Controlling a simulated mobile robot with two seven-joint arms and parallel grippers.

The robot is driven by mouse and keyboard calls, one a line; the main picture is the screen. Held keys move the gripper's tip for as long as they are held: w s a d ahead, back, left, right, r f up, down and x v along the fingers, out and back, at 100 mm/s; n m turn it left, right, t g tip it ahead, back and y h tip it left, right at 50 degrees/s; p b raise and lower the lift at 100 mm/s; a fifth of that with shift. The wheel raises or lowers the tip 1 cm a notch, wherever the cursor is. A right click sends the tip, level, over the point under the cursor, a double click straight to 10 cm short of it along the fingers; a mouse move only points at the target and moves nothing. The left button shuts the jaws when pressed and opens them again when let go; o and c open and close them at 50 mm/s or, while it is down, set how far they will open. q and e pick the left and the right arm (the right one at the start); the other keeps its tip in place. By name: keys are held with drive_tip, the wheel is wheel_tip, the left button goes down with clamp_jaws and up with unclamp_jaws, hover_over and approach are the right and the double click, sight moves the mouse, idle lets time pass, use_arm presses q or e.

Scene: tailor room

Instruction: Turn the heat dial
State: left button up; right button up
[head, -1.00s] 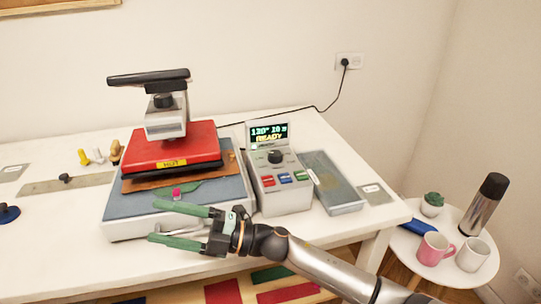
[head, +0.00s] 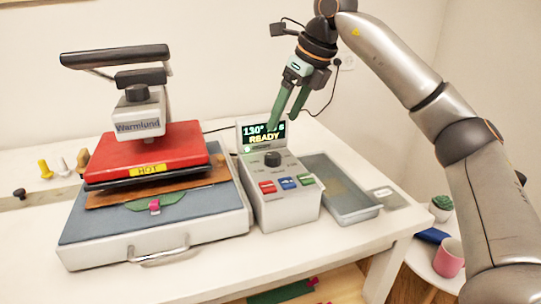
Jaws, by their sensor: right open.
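The heat dial is a black knob (head: 272,159) on the sloped face of the grey control box (head: 290,209), below its display (head: 264,136), which reads 130° and READY, partly covered by a finger. Red, blue and green buttons sit below the dial. My right gripper (head: 285,118) is open, its green fingers pointing down in front of the display, above the dial and apart from it. The red heat press (head: 150,148), labelled HOT, stands left of the box. My left gripper is not in view.
A grey tray (head: 372,211) lies right of the box. Yellow and white pegs (head: 45,169) stand at the far left. A side table at the right holds a pink mug (head: 449,259) and a small plant (head: 441,207). A black cord runs to the wall socket.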

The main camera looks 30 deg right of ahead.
sight(273, 155)
drive_tip(key=shift+h, duration=0.3)
drive_tip(key=x, duration=0.3)
drive_tip(key=d+b+x, duration=0.1)
drive_tip(key=x, duration=0.6)
drive_tip(key=shift+d+b, duration=0.15)
drive_tip(key=shift+b, duration=0.25)
drive_tip(key=shift+x, duration=0.75)
clamp_jaws()
